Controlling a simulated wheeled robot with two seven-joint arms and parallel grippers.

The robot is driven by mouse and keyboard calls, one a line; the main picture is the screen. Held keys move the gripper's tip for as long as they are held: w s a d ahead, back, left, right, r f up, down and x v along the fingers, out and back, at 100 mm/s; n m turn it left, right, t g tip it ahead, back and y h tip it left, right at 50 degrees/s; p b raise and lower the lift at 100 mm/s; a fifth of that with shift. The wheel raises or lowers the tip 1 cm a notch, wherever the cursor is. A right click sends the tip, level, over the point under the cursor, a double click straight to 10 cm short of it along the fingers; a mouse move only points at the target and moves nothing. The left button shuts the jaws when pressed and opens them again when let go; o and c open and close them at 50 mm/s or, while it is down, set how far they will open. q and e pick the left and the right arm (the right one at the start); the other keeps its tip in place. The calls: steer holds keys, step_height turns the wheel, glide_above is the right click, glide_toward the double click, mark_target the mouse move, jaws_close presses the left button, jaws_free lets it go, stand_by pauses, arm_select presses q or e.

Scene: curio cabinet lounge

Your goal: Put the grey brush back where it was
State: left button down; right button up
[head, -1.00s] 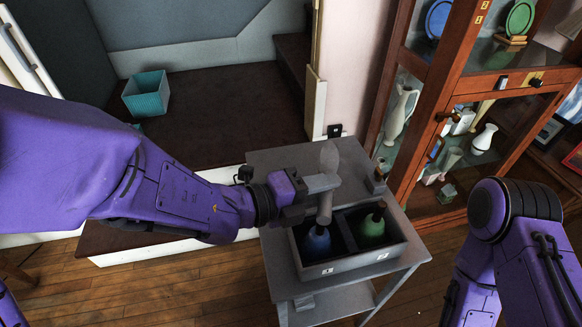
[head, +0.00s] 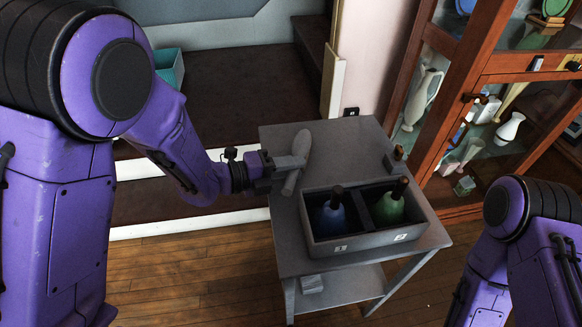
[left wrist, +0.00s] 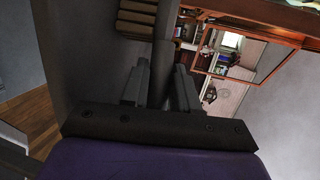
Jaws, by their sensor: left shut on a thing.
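The grey brush (head: 302,143) is in my left gripper (head: 287,168), which is shut on it. It is tilted, at the left part of the grey side table, left of the grey two-compartment box (head: 370,240). I cannot tell whether it touches the tabletop. In the left wrist view the two fingers (left wrist: 160,88) close on the dark grey shaft (left wrist: 164,50) of the brush. My right gripper is out of view; only its arm shows at the right.
The box has a blue bell-shaped thing (head: 333,215) in compartment 1 and a green one (head: 390,206) in compartment 2. The glass cabinet (head: 450,100) stands at right. The table's back is clear.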

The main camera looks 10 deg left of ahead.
arm_select(q)
steer(key=c, duration=0.9)
jaws_free()
steer(key=shift+o, duration=0.2)
steer(key=shift+r, duration=0.1)
steer(key=v, duration=1.2)
steer(key=a+f+n+t+y, duration=0.15)
steer(key=f+n+y, duration=0.25)
steer(key=f+n, duration=0.5)
steer(key=a+f+n+y, duration=0.2)
steer(key=f+n+y, duration=0.2)
steer(key=f+n, duration=0.5)
steer(key=s+a+f+n+g+y, duration=0.3)
steer(key=s+f+n+y, duration=0.1)
steer(key=s+f+n, duration=0.3)
steer(key=s+a+f+n+g+y, duration=0.4)
steer(key=s+f+n, duration=0.4)
steer(key=s+n, duration=0.3)
steer(key=s, duration=0.2)
steer(key=shift+s, duration=0.35)
